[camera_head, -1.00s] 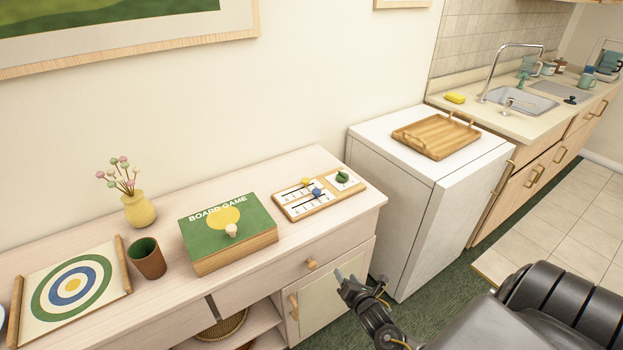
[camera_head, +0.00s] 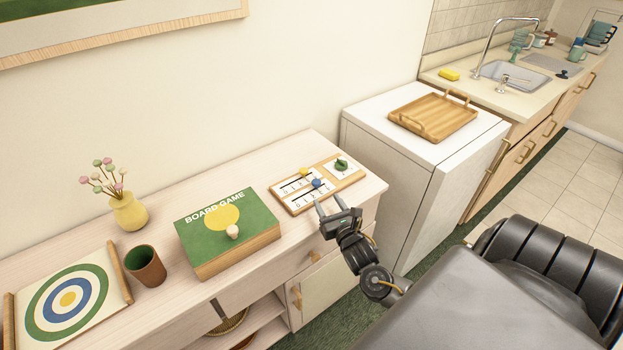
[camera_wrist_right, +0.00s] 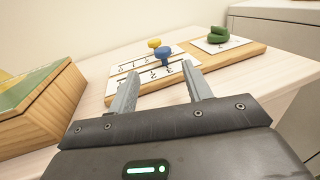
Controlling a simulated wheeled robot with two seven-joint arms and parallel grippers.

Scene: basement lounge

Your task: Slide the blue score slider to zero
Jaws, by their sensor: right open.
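The wooden scoreboard (camera_head: 293,207) lies on the sideboard top, with two white numbered tracks. The blue score slider (camera_head: 316,183) sits on the nearer track, and it also shows in the wrist view as a blue knob (camera_wrist_right: 163,53). A yellow slider (camera_head: 304,172) sits on the farther track. My right gripper (camera_head: 329,205) is open and empty at the scoreboard's near edge. In the right wrist view its fingers (camera_wrist_right: 161,82) point towards the blue knob, which stands beyond and between the fingertips, apart from them. My left gripper is not in view.
A green piece (camera_head: 341,165) rests on the scoreboard's right end. The green board game box (camera_head: 227,226) stands left of the scoreboard. A brown cup (camera_head: 145,267), a yellow vase (camera_head: 130,212) and a target mat (camera_head: 38,318) are farther left. A white cabinet (camera_head: 385,158) stands to the right.

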